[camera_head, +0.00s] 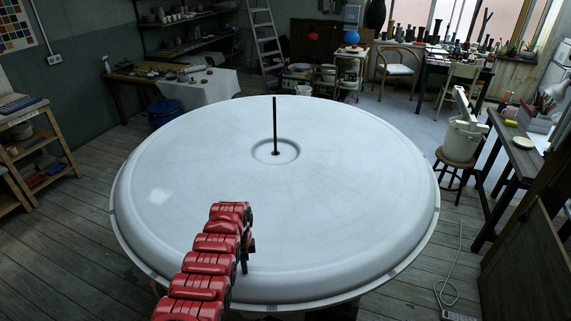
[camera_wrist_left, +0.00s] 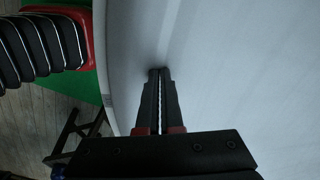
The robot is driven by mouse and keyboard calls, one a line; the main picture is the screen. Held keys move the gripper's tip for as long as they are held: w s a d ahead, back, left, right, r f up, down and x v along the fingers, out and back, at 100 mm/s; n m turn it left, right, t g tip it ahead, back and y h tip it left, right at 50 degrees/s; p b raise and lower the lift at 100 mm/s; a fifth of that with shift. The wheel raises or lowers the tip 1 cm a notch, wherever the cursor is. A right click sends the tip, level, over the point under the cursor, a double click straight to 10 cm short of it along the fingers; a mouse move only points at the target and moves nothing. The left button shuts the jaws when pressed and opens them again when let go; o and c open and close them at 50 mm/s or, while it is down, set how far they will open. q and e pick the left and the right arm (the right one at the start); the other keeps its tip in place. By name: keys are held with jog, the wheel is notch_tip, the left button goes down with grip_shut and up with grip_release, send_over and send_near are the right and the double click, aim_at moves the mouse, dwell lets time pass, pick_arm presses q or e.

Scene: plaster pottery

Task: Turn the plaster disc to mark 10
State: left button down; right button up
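The plaster disc (camera_head: 350,205) is a large, pale, round slab with a raised rounded rim. A thin black rod (camera_head: 275,125) stands upright in the ringed hollow at its centre. My left gripper (camera_head: 244,266) is over the near part of the disc, left of the middle. In the left wrist view its two dark fingers (camera_wrist_left: 160,71) lie close together, with only a thin slit between them and nothing seen in it. Their tips are at or just above the plaster (camera_wrist_left: 240,60); contact cannot be told. No numbered mark is legible. My right gripper is not in view.
A stool with a white bucket (camera_head: 462,138) stands right of the disc, near a dark bench (camera_head: 515,155). A wooden shelf (camera_head: 35,150) stands at the left, and a blue bin (camera_head: 164,112) behind. A corded handset (camera_head: 455,312) is at lower right. The disc's top is otherwise clear.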

pick_arm(q)
jog(key=shift+s+a+f, duration=0.15)
jog(key=shift+a+f, duration=0.05)
jog(key=shift+a, duration=0.3)
jog(key=shift+d, duration=0.2)
